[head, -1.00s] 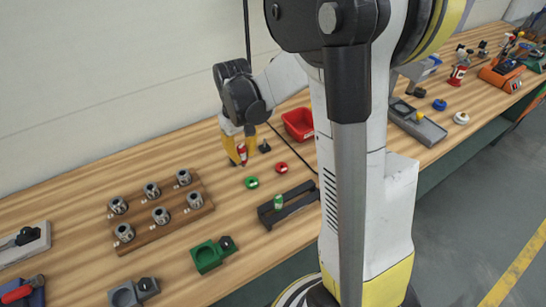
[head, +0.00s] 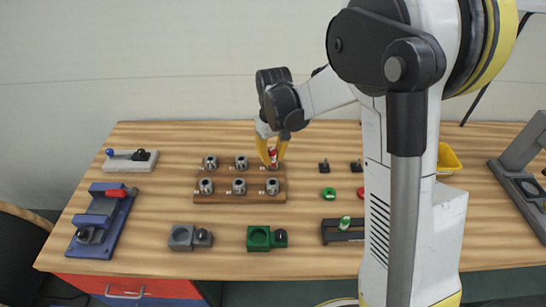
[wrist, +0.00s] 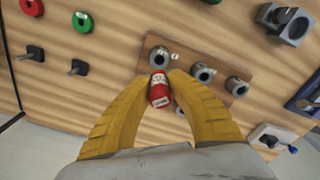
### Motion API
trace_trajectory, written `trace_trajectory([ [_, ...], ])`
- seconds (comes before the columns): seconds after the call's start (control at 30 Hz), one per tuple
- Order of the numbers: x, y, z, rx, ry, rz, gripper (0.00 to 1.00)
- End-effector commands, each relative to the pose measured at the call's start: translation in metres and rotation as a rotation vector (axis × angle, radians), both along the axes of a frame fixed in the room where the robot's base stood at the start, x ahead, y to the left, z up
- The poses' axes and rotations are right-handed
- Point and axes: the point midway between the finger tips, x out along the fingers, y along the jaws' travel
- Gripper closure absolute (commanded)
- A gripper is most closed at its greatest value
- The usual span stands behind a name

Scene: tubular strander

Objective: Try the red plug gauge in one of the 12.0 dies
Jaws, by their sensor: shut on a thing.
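The red plug gauge (head: 273,157) is held upright or nearly so between the yellow fingers of my gripper (head: 272,150). The gauge also shows between the fingertips in the wrist view (wrist: 159,95). My gripper is over the back right corner of the wooden die board (head: 222,198). Several grey dies stand on the board in two rows, such as the front right die (head: 272,187) and the back middle die (head: 241,163). The back right die is hidden by the gauge and fingers in the head view. The labels are too small to read.
Black pegs (head: 324,167), a green ring (head: 328,194) and a black stand with a green gauge (head: 345,223) are right of the board. A green fixture (head: 259,238) and a grey fixture (head: 182,238) lie in front. A blue fixture (head: 95,220) is at the left.

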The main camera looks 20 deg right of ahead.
Motion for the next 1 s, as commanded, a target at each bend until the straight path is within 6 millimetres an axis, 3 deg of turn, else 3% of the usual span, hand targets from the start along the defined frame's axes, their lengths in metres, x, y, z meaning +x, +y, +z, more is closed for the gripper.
trace_trajectory([
  [0.8,0.0,0.0,-0.061,0.004,-0.017,0.007,1.0],
  [1.0,-0.001,0.0,-0.067,0.004,-0.017,0.007,1.0],
])
